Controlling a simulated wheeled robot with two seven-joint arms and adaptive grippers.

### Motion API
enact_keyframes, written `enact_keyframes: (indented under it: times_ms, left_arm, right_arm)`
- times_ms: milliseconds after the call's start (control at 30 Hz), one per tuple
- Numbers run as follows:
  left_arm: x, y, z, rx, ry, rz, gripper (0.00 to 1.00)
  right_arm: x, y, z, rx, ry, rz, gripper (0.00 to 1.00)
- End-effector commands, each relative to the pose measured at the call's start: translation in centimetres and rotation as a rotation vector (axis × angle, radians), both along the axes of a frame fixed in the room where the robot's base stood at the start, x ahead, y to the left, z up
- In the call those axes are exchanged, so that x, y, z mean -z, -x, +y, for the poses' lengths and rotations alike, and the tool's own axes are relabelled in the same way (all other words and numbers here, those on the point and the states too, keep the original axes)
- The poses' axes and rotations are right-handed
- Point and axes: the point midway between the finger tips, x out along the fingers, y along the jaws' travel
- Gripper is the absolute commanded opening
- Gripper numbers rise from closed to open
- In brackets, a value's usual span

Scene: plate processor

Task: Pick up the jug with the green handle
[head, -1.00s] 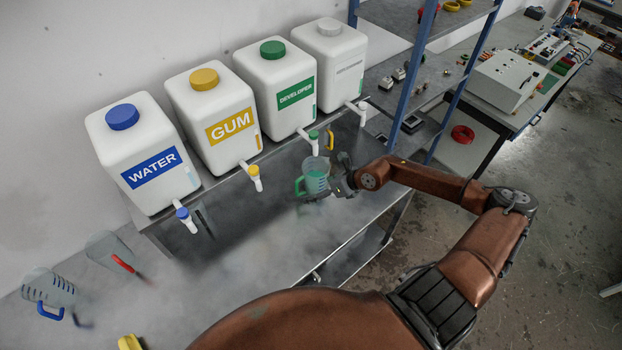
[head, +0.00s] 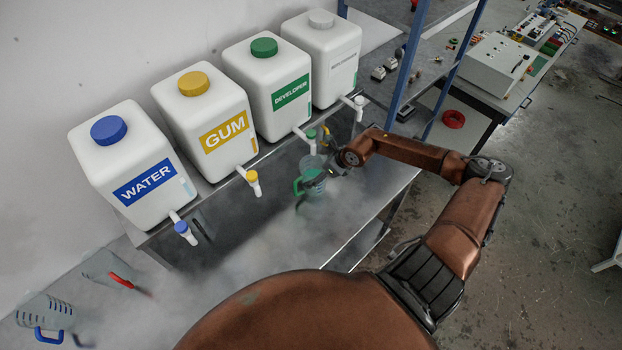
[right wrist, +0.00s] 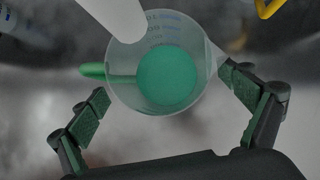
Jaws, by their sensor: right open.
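The jug with the green handle (head: 313,184) stands upright below the green developer tap (head: 311,141). It is clear, with green at its bottom, and its handle points left. The right wrist view looks down into the jug (right wrist: 157,80), with its handle (right wrist: 93,70) at the left and a white spout (right wrist: 115,18) over its rim. My right gripper (head: 333,166) is open beside the jug. In the wrist view its fingers (right wrist: 164,88) are spread on either side of the jug's near side; the right finger looks close to the wall, contact unclear. My left gripper is not in view.
White tanks line the wall: water (head: 128,165), gum (head: 206,125), developer (head: 270,85) and a grey-capped one (head: 325,60). A yellow handle (right wrist: 268,8) is close by at upper right.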

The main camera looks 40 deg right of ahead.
Motion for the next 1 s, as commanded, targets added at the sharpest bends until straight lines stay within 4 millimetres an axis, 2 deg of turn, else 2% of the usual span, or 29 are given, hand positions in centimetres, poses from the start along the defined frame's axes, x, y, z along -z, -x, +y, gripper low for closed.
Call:
enact_keyframes:
  times_ms: [100,233,400,633,1000]
  left_arm:
    - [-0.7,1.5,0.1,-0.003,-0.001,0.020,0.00]
    - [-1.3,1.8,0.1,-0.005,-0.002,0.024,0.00]
    - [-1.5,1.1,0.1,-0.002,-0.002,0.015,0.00]
    - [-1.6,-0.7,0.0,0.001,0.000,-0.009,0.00]
    - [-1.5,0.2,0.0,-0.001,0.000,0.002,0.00]
  right_arm:
    - [1.0,-0.9,0.2,0.000,-0.005,0.000,0.95]
    - [2.5,-1.9,0.1,0.002,-0.004,0.000,0.95]
    - [3.9,-2.6,0.2,0.003,-0.002,-0.001,0.95]
    - [4.2,-2.6,0.1,0.004,0.000,-0.001,0.95]
    - [4.2,-2.6,0.1,0.004,0.000,0.000,0.71]
